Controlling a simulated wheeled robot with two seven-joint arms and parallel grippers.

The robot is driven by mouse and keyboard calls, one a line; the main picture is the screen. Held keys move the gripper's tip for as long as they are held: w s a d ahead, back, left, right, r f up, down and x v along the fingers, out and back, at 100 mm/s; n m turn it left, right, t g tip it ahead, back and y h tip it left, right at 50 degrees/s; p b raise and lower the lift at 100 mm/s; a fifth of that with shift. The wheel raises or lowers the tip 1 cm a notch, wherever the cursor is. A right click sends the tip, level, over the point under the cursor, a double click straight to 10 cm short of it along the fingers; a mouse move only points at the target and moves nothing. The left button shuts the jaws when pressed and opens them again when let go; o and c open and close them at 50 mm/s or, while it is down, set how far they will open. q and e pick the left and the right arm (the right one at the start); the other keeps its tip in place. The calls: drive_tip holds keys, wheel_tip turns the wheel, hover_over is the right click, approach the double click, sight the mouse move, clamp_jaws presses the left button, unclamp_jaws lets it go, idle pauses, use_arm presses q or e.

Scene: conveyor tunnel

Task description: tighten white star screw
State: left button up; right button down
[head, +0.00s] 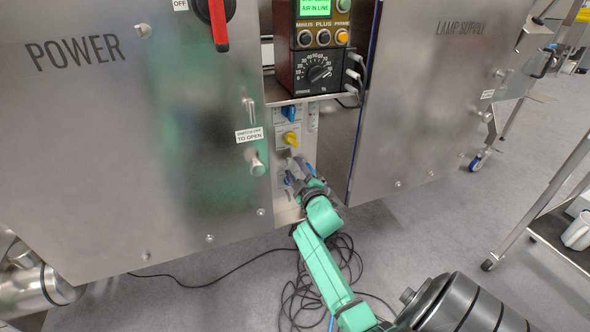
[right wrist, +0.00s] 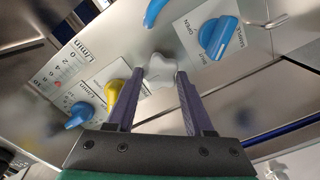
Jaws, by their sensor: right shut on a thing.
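The white star screw (right wrist: 158,72) sits on the metal panel in the right wrist view, between the two purple fingertips of my right gripper (right wrist: 160,80). The gripper is shut on the screw. In the head view my right gripper (head: 299,172) reaches the lower part of the narrow centre panel. It hides the screw there. My left gripper is in neither view.
A yellow knob (right wrist: 115,92) and a blue knob (right wrist: 80,115) lie left of the screw in the right wrist view. A larger blue knob (right wrist: 217,38) is close on its right. Steel cabinet doors (head: 130,130) flank the panel. Black cables (head: 310,282) lie on the floor.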

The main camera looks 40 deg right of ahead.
drive_tip(key=shift+f, duration=0.1)
drive_tip(key=shift+c, duration=1.4)
unclamp_jaws()
use_arm(q)
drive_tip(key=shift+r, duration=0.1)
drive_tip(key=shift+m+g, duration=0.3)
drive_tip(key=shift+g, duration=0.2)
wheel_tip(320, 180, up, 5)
drive_tip(key=p, duration=0.4)
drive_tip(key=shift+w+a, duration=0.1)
use_arm(e)
drive_tip(key=v, duration=1.4)
drive_tip(key=shift+s, duration=0.3)
drive_tip(key=shift+a, duration=0.15)
